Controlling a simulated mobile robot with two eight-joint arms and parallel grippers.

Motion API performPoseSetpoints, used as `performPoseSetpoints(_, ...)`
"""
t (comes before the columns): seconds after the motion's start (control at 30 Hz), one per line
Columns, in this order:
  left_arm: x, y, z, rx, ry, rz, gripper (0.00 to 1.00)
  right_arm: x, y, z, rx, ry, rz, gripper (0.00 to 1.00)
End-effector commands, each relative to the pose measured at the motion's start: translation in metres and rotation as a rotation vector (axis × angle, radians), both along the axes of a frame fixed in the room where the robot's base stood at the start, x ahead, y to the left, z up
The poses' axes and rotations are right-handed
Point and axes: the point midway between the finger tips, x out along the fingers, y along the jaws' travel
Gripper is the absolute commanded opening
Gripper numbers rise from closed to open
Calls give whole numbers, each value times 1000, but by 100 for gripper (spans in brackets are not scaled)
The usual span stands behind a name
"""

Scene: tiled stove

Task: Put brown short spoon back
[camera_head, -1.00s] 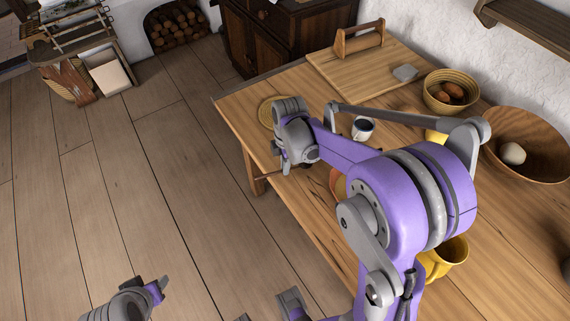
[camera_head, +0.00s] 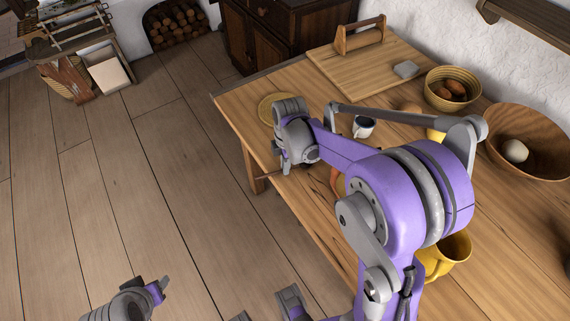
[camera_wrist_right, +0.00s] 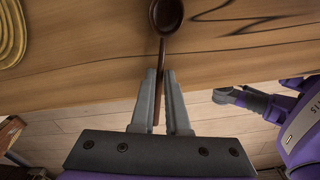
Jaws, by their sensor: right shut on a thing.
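A dark brown short spoon (camera_wrist_right: 167,14) shows in the right wrist view, its round bowl at the top and its thin handle running down between my fingers. My right gripper (camera_wrist_right: 160,76) is shut on the handle. The spoon's bowl appears over the wooden table (camera_wrist_right: 100,45); whether it touches the top I cannot tell.
On the table are a round yellow woven mat (camera_head: 266,108), a mug (camera_head: 363,127), a board (camera_head: 335,68), a basket (camera_head: 438,93), a large wooden bowl (camera_head: 545,145) and a yellow pitcher (camera_head: 455,247). My right arm hides the table's middle.

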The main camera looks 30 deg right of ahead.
Motion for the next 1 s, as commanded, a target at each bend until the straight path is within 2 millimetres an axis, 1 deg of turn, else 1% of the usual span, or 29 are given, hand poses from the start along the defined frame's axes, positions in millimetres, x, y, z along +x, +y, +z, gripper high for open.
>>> performPoseSetpoints(0.07, -1, 0, -4, 0, 1, 0, 47, 0, 1, -5, 0, 1, 2, 0)
performPoseSetpoints(0.1, -1, 0, -4, 0, 1, 0, 47, 0, 1, -5, 0, 1, 2, 18)
performPoseSetpoints(0.27, -1, 0, -4, 0, 2, 0, 47, 0, 1, -5, 0, 1, 2, 47)
performPoseSetpoints(0.8, -1, 0, -5, 0, 2, 0, 47, -1, 2, -5, 0, 2, 3, 48)
performPoseSetpoints(0.93, 0, 0, 3, 0, -1, 0, 47, 0, 1, 4, 0, 1, 3, 48)
performPoseSetpoints(1.0, 2, 0, 11, 0, -4, 0, 47, 0, 1, 14, 0, 0, 3, 48)
